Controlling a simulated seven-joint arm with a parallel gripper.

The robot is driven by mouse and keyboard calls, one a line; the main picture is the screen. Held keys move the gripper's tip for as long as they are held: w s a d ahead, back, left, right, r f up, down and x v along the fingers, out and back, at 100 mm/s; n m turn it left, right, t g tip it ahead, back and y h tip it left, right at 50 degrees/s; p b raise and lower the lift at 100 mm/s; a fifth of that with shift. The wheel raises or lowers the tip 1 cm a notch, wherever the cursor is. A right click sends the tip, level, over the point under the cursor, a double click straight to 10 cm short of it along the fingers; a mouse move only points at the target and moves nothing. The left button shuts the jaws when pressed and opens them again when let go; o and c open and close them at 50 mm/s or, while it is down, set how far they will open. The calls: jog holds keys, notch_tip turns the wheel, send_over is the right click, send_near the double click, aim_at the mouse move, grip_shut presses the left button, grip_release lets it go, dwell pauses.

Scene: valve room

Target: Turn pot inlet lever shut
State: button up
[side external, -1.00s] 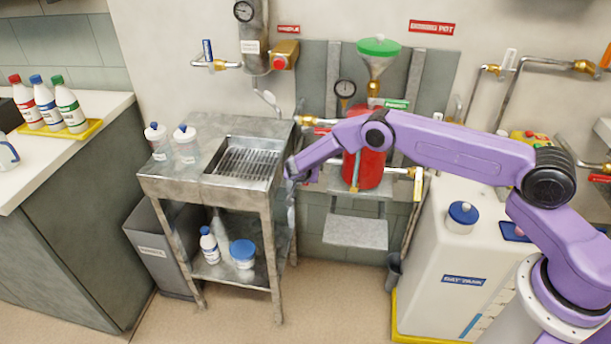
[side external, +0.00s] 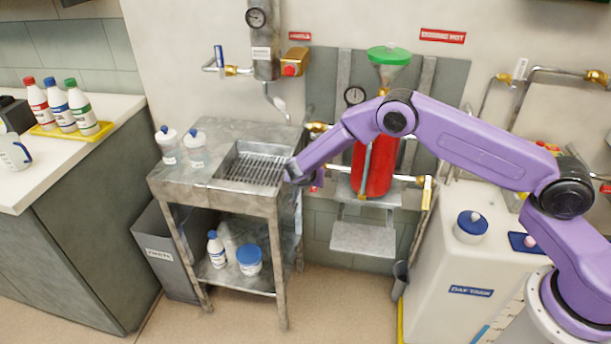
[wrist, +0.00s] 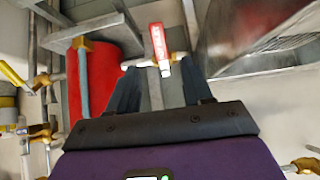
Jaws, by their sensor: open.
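The red pot (side external: 375,165) hangs on the wall panel under a funnel with a green lid (side external: 389,55). A brass valve (side external: 318,127) sits on the pipe at its left. In the wrist view a red lever (wrist: 158,42) with white lettering and a pale end stands out from a brass fitting, beside the red pot (wrist: 92,80). My gripper (wrist: 158,72) is open, and the lever appears between its two dark fingers; I cannot tell any contact. In the side view my gripper (side external: 297,174) is between the steel sink and the pot, its fingers largely hidden.
The steel sink stand (side external: 210,185) is close to the left of my gripper. A pipe with a yellow lever (side external: 427,190) is right of the pot. A steel shelf (side external: 362,238) is below it. The white day tank (side external: 470,265) stands at the right.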

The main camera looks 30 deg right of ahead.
jog(key=v, duration=0.8)
jog(key=shift+r, duration=0.1)
jog(key=s+r+n+g+y, duration=0.1)
jog(key=s+r+n+y, duration=0.1)
jog(key=s+r+n, duration=0.6)
jog(key=s+r+n+g+y, duration=0.15)
jog(key=s+r, duration=0.35)
jog(key=s, duration=0.7)
jog(key=s+d+r+n+g+y, duration=0.1)
jog(key=s+d+n, duration=0.1)
jog(key=s+n, duration=0.2)
jog(key=s+d+r+n+g+y, duration=0.1)
jog(key=s+d+n, duration=0.2)
jog(key=s, duration=0.8)
jog(key=s+d+r+n+g+y, duration=0.1)
jog(key=s+d+n, duration=0.2)
jog(key=s+n, duration=0.2)
jog(key=s, duration=0.3)
jog(key=shift+d+g, duration=0.15)
jog(key=shift+g, duration=0.2)
jog(key=shift+r, duration=0.15)
